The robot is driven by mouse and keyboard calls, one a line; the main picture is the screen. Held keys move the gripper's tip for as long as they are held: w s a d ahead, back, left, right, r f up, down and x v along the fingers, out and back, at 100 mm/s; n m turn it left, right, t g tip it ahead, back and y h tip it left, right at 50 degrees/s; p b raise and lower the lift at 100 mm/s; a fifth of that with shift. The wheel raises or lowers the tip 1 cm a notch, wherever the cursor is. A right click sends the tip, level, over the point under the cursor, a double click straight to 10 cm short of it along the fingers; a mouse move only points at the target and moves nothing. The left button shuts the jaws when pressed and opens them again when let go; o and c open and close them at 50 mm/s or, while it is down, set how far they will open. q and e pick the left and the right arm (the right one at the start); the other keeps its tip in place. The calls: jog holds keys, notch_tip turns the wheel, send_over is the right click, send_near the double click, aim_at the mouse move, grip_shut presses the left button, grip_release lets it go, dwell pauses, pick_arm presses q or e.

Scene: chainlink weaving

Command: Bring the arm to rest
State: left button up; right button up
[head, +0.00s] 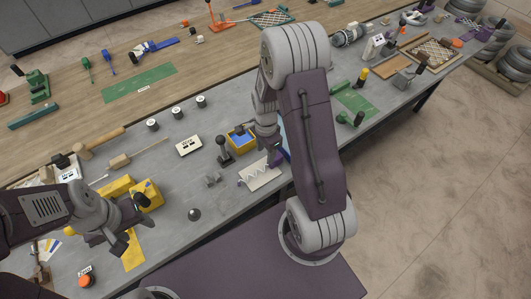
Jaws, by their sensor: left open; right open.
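My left gripper (130,222) is open and empty over the near left of the grey bench, beside a yellow block (147,194). My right gripper (276,155) hangs down over the middle of the bench, partly hidden behind my own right arm. It is open; nothing shows held in it. A pale plate with a zigzag wire (259,177) lies on the bench just below and left of it. The plate's right end is close to the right gripper; I cannot tell whether they touch.
A black-knobbed lever (223,150) and a yellow bin with blue inside (240,138) stand left of the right gripper. A wooden mallet (100,141) lies further left. Bare bench shows around the knob.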

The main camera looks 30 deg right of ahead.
dwell(0.5)
jog(key=w+a+r+n+t+b, duration=0.1)
jog(key=a+r+n+t+b, duration=0.1)
jog(key=a+r+b, duration=0.15)
jog(key=s+a+r+n, duration=0.2)
jog(key=s+a+n, duration=0.2)
jog(key=s+n, duration=0.5)
jog(key=n, duration=0.6)
jog(key=shift+s+g, duration=0.3)
jog(key=shift+g, duration=0.1)
jog(key=shift+s, duration=0.15)
dwell(0.8)
